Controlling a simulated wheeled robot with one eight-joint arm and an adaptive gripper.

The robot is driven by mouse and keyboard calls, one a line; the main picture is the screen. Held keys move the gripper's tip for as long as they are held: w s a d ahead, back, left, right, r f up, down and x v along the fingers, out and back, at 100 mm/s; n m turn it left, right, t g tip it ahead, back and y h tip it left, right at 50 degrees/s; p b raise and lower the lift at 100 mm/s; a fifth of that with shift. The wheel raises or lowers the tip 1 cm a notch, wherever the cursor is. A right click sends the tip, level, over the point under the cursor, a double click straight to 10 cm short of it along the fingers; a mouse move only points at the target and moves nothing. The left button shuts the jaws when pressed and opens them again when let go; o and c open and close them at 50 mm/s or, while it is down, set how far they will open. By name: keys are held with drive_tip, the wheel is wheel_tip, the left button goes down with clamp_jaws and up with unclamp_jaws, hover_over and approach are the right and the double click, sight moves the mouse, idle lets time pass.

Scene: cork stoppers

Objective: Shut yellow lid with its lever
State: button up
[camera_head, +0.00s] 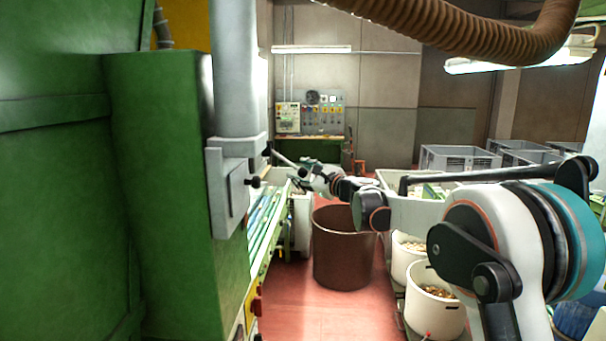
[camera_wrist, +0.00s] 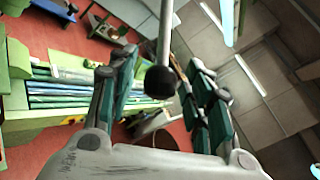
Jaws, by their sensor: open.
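A grey lever rod with a black ball knob (camera_wrist: 161,82) comes down from the top of the wrist view. The knob lies between the two spread fingers of my gripper (camera_wrist: 158,64), with a visible gap on both sides. I cannot tell its exact depth relative to the fingertips. In the head view the lever (camera_head: 287,160) slants down to the right from the grey chute's side, and my gripper (camera_head: 313,177) is at its knob end. My gripper is open and holds nothing. I cannot make out a yellow lid for certain; a yellow surface (camera_head: 167,28) shows at the upper left.
A tall green machine housing (camera_head: 160,180) and a grey vertical pipe (camera_head: 233,75) stand on the left. A brown bin (camera_head: 343,255) is below my arm. White buckets (camera_head: 436,312) stand at right. A brown hose (camera_head: 470,30) hangs overhead. Red floor shows clear between.

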clamp_jaws()
drive_tip(key=shift+r, duration=0.1)
